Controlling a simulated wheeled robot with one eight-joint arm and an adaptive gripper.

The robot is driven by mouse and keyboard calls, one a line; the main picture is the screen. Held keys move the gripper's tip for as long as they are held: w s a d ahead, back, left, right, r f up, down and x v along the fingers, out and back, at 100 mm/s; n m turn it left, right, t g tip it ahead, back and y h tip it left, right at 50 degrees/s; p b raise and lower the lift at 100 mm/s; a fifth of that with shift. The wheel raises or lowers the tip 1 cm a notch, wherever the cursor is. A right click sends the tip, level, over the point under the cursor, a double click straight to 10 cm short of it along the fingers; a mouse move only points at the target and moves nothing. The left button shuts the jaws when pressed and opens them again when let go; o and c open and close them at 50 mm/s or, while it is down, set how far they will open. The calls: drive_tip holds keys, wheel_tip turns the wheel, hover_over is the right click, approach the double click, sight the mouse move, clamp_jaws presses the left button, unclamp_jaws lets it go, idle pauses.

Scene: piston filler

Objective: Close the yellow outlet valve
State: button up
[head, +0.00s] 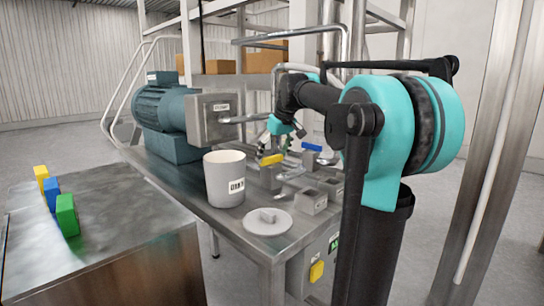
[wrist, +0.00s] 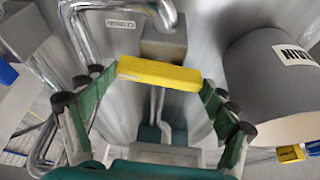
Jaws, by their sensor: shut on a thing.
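The yellow outlet valve handle (head: 271,160) is a flat yellow bar on a grey metal valve block on the steel bench. In the wrist view the yellow handle (wrist: 159,73) lies crosswise between my fingers. My gripper (wrist: 158,82) is shut on the handle, with a green-padded finger at each end of the bar. In the head view my gripper (head: 281,135) reaches down just above the handle, and its fingers are partly hidden. A blue handle (head: 312,147) sits on another valve to the right.
A labelled grey pot (head: 226,190) stands close to the valve's left, with a round lid (head: 268,222) in front. A blue motor (head: 165,108) and steel box (head: 212,119) stand behind. Bent steel pipes surround my gripper.

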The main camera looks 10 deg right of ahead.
drive_tip(key=shift+n, duration=0.6)
drive_tip(key=o, duration=1)
drive_tip(key=shift+y, duration=0.3)
drive_tip(key=v, duration=1.2)
drive_tip(key=shift+w, duration=0.2)
